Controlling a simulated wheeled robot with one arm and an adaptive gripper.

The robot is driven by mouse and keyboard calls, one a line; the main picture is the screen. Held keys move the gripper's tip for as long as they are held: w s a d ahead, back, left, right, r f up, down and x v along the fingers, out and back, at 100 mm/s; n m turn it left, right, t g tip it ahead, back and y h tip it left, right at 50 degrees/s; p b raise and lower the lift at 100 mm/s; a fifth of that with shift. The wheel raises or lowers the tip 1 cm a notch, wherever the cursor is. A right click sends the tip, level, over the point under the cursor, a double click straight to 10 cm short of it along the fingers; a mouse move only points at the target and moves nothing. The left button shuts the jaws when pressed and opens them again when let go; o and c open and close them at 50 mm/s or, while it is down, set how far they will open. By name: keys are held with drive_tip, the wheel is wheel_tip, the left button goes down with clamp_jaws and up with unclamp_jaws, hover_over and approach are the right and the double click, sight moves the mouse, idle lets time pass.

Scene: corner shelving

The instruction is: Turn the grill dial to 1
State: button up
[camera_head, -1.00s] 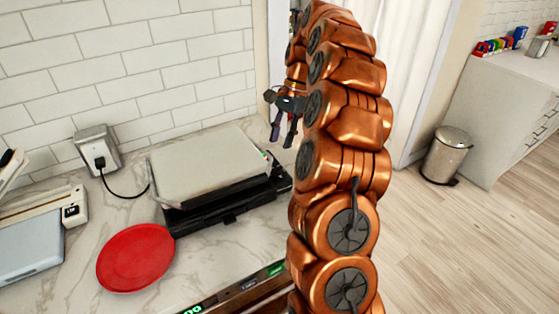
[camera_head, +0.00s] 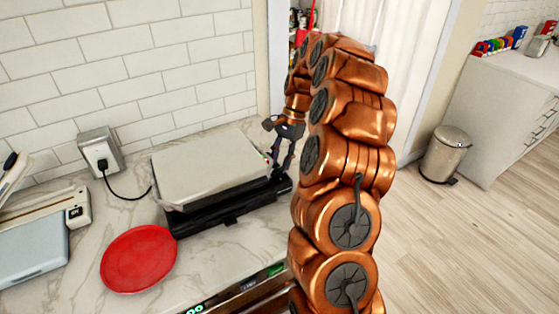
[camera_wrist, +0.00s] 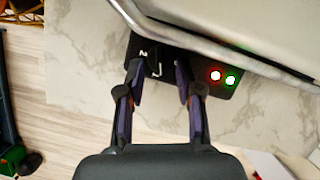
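The grill (camera_head: 205,168) stands on the counter in the head view, with a pale flat lid and a black base. In the wrist view the edge of its lid (camera_wrist: 190,42) crosses the top right. Below that edge is its black control panel (camera_wrist: 205,72), with white markings, a red light and a green light. I cannot make out the dial clearly against the dark panel. My gripper (camera_head: 280,167) is at the grill's right end. In the wrist view my gripper (camera_wrist: 158,70) is open, its fingers apart over the panel's marked part, with nothing visibly held.
A red plate (camera_head: 138,259) lies in front of the grill. A wall outlet (camera_head: 100,152) with a black cord is behind it to the left. A pale blue and cream appliance (camera_head: 35,255) stands at far left. A metal bin (camera_head: 446,154) stands on the floor at right.

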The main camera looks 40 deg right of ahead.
drive_tip(key=shift+a+f, duration=0.25)
drive_tip(key=shift+f, duration=0.35)
drive_tip(key=shift+c, duration=0.4)
clamp_jaws()
